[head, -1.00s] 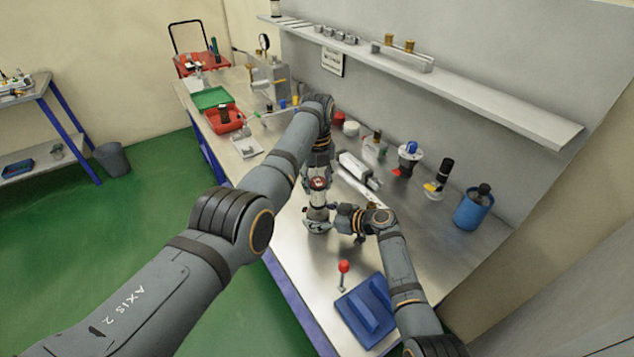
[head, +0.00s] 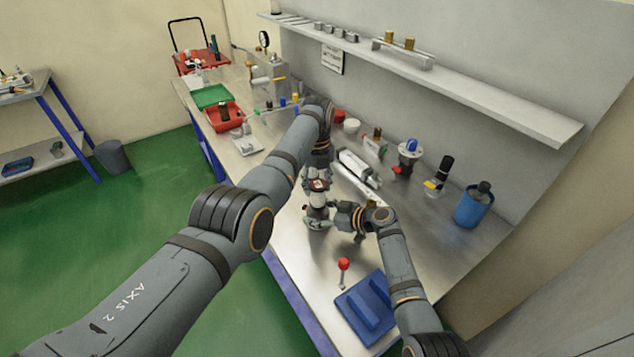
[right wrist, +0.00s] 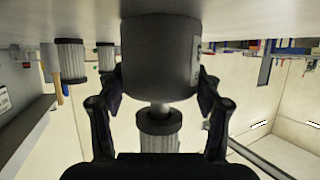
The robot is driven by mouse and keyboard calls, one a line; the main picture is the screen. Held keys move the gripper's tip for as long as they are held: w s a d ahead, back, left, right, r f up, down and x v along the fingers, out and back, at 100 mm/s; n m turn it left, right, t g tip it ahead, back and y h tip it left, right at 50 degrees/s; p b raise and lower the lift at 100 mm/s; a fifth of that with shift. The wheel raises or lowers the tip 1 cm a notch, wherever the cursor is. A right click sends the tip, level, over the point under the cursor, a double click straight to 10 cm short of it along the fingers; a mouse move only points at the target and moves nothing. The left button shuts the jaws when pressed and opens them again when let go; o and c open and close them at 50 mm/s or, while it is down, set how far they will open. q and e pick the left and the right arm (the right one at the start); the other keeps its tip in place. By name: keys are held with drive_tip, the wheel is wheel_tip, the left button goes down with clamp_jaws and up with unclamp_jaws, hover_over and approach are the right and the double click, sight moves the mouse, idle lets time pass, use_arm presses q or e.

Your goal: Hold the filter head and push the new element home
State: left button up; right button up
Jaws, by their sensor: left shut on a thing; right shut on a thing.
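My right gripper (right wrist: 158,105) is shut on the filter head, a dark grey cylinder (right wrist: 160,60), with a finger on each side in the upside-down right wrist view. The head stands at the bench surface. A pleated grey element (right wrist: 160,125) is in line with it, with a pale narrow neck between the two; the palm hides its far part. In the head view my left gripper (head: 317,190) is shut on the element, directly above the filter head (head: 316,223). My right gripper (head: 335,217) reaches the head from the right. Seating depth cannot be told.
Two pleated elements (right wrist: 70,62) stand on the bench in the right wrist view. A blue block (head: 366,308) and a red-knobbed lever (head: 343,265) are in front.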

use_arm(q)
drive_tip(key=shift+s+f, duration=0.1)
drive_tip(key=shift+f, duration=1.1)
drive_tip(key=o, duration=1.2)
use_arm(e)
drive_tip(key=o, duration=1.5)
